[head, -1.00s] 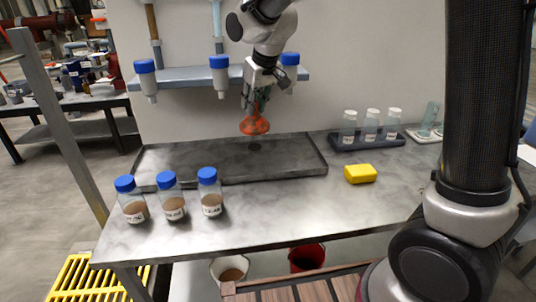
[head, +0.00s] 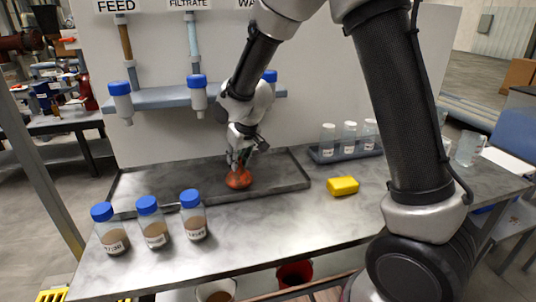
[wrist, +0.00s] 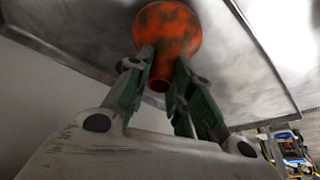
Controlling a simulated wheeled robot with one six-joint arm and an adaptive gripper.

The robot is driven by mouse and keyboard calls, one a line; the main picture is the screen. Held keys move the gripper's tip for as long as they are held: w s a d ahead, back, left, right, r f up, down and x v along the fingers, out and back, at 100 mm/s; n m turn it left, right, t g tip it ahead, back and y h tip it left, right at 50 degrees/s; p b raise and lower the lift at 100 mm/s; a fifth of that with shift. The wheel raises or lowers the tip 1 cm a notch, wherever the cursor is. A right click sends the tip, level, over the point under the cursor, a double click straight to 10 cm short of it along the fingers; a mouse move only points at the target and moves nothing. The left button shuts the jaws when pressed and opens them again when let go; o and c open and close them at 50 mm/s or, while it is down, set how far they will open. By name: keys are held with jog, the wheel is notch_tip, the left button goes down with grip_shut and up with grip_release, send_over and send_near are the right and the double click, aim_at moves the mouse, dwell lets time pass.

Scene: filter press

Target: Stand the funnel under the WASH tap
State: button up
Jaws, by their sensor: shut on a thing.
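The orange-red funnel (head: 238,180) is over the shallow metal tray (head: 289,165), wide end down and spout up. It also shows in the wrist view (wrist: 167,28), its spout between the fingers. My gripper (head: 239,160) is shut on the spout; its green-edged fingers show in the wrist view (wrist: 162,66). The funnel is at or just above the tray floor; I cannot tell if it touches. The blue-topped WASH tap (head: 270,76) is mostly hidden behind my arm, and its sign (head: 245,4) is partly covered. The funnel appears below and slightly left of that tap.
The FEED tap (head: 121,100) and FILTRATE tap (head: 197,94) hang from the shelf on the left. Several blue-capped bottles (head: 154,225) stand before the tray.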

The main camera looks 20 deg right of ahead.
jog(key=d, duration=0.2)
jog(key=w+d, duration=0.1)
jog(key=d, duration=0.1)
jog(key=w+d, duration=0.1)
jog(key=d, duration=0.4)
jog(key=w+d, duration=0.1)
jog(key=shift+d, duration=0.4)
jog(key=shift+a+f, duration=0.1)
jog(key=shift+f, duration=0.5)
jog(key=o, duration=0.9)
jog(key=shift+f, duration=0.1)
